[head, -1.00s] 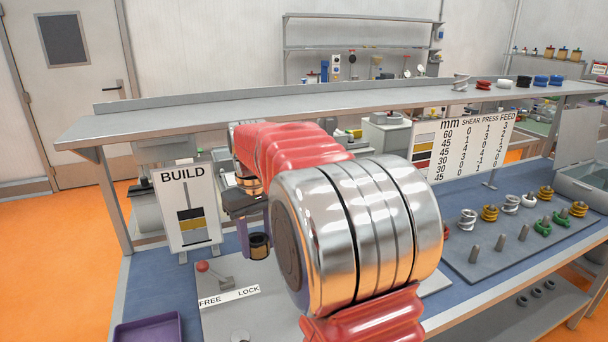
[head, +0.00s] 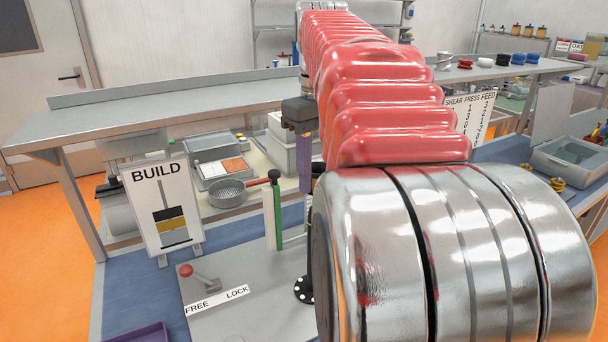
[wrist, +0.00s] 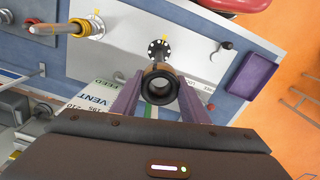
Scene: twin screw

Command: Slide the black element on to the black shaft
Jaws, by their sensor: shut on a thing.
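My gripper (wrist: 159,77) is shut on the black element (wrist: 161,101), a dark ring with a tan band on its far side. Its open bore faces the wrist camera. In the head view my gripper (head: 304,168) hangs with its purple finger pointing down, and my arm hides the element almost wholly. The black round flange with white dots (wrist: 159,50) shows just beyond the element in the wrist view, apart from it in the picture, with a small yellowish tip over it. The flange also shows in the head view (head: 303,290). The rest of its shaft is hidden.
In the wrist view another shaft with a yellow piece (wrist: 86,27) stands left of the flange. A red-knobbed lever (head: 200,275) and a purple tray (head: 140,334) lie left. The BUILD card (head: 163,205), green post (head: 272,215) and shelf (head: 180,105) stand behind.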

